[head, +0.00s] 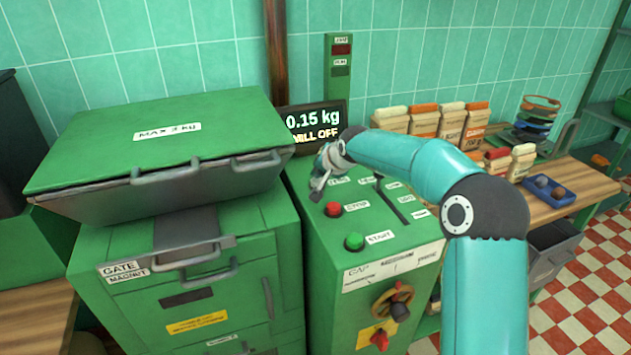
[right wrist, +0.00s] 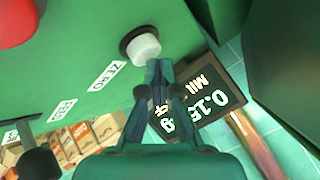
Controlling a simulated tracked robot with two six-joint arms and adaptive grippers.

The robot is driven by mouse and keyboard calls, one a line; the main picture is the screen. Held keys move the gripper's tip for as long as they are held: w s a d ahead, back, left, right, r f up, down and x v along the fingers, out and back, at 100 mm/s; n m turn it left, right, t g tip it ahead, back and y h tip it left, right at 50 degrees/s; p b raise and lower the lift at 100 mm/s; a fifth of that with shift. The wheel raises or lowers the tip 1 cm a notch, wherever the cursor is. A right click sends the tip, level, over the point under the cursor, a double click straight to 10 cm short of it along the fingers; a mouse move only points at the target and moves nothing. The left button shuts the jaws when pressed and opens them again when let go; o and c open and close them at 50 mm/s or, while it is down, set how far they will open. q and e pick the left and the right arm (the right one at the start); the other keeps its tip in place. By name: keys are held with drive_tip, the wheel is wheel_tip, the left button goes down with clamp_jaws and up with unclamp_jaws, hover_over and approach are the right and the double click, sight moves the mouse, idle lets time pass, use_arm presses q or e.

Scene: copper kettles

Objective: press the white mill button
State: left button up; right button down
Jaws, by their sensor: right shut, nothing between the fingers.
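The white button (right wrist: 143,47) sits in a dark ring on the green control panel, beside a ZERO label, in the right wrist view. In the head view my right gripper and wrist cover that spot. My right gripper (head: 318,185) is over the far left part of the panel top. It is shut and empty; in the right wrist view its fingertips (right wrist: 157,70) are right at the button's lower edge. I cannot tell whether they touch it. The display (head: 314,126) behind reads 0.15 kg and MILL OFF. My left gripper is not in view.
A red button (head: 333,209) and a green START button (head: 354,241) are nearer on the same panel, with a slider slot (head: 392,202) to their right. A green lidded hopper (head: 160,140) rises close on the left. Several paper bags (head: 424,122) stand behind my right arm.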

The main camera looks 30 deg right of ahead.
sight(318, 181)
drive_tip(key=shift+f+b, duration=0.45)
drive_tip(key=shift+f, duration=0.05)
drive_tip(key=shift+r, duration=0.15)
idle(0.5)
drive_tip(key=shift+r+p, duration=0.65)
drive_tip(key=shift+r, duration=0.15)
drive_tip(key=shift+r+p, duration=1.8)
drive_tip(key=shift+r, duration=0.75)
drive_tip(key=shift+f, duration=0.1)
